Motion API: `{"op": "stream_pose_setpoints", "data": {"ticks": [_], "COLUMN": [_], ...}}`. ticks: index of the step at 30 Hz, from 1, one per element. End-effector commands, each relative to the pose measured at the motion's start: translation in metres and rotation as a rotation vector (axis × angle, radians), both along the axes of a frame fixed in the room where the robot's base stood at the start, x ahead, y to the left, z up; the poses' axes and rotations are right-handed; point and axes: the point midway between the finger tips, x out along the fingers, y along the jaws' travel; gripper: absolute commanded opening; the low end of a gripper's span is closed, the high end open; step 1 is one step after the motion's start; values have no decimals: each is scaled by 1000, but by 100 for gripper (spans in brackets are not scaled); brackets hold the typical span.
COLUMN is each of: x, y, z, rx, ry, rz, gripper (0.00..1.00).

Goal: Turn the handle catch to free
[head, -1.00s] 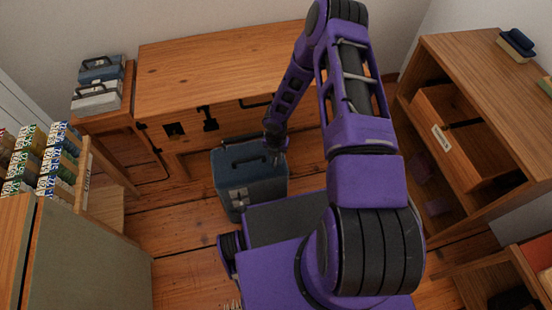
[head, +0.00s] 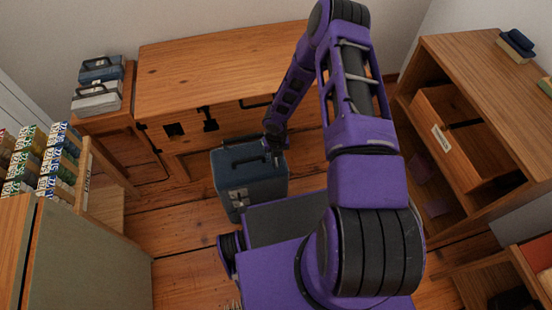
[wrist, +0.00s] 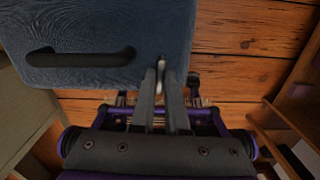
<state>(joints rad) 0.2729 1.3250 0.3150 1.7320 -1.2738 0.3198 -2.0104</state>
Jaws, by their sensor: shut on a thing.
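The blue case (head: 232,185) stands upright on the floor, with pale latches on its front. Its black handle (wrist: 80,58) lies along the top in the wrist view. My gripper (head: 276,150) reaches down to the right end of the case's top. In the wrist view my gripper (wrist: 173,88) has its fingers close together at the case's edge, right of the handle. They are shut on the handle catch (wrist: 161,64), a small pale metal part mostly hidden by the fingers. The catch's exact angle cannot be told.
A wooden desk (head: 220,62) stands behind the case. Two more cases (head: 98,95) sit on a side stand at left. A wooden shelf unit (head: 480,80) is at right. Bare floorboards (head: 185,240) lie left of the case.

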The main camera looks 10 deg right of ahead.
Motion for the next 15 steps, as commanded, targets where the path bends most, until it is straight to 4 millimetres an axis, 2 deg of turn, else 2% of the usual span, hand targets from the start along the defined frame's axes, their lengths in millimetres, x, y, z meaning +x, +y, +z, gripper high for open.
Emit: {"op": "stream_pose_setpoints", "data": {"ticks": [8,9,13,15], "x": [0,0,0,0], "y": [0,0,0,0], "z": [0,0,0,0], "rx": [0,0,0,0], "ry": [0,0,0,0], "rz": [0,0,0,-1], "gripper": [0,16,39,42]}}
